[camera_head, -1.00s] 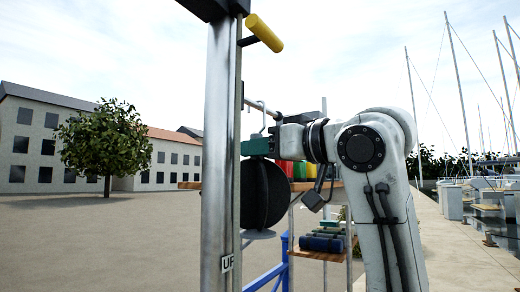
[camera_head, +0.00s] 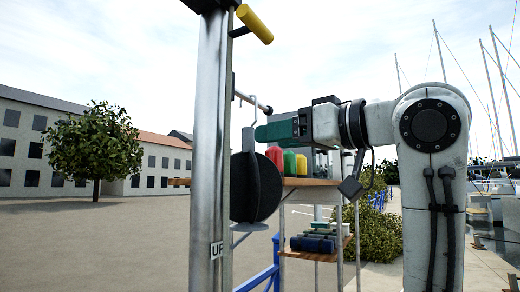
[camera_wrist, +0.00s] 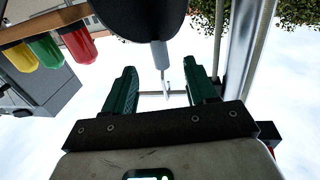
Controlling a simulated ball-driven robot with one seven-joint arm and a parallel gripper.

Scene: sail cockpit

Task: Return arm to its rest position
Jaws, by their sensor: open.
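My gripper (camera_head: 262,131) has green fingers and is at the end of my white arm. In the wrist view its two fingers (camera_wrist: 163,76) are apart, with nothing clasped between them. A black round thing (camera_head: 256,187) with a grey neck and a wire hook (camera_head: 253,106) hangs from a thin rod. My fingertips are close to the right of its neck, above the black disc.
A metal post (camera_head: 211,150) with a yellow handle (camera_head: 254,24) stands left of the gripper. Red, green and yellow containers (camera_head: 289,163) stand on a wooden shelf (camera_head: 312,182) below my forearm. A lower shelf (camera_head: 318,255) holds stacked items. A blue railing (camera_head: 262,275) is below.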

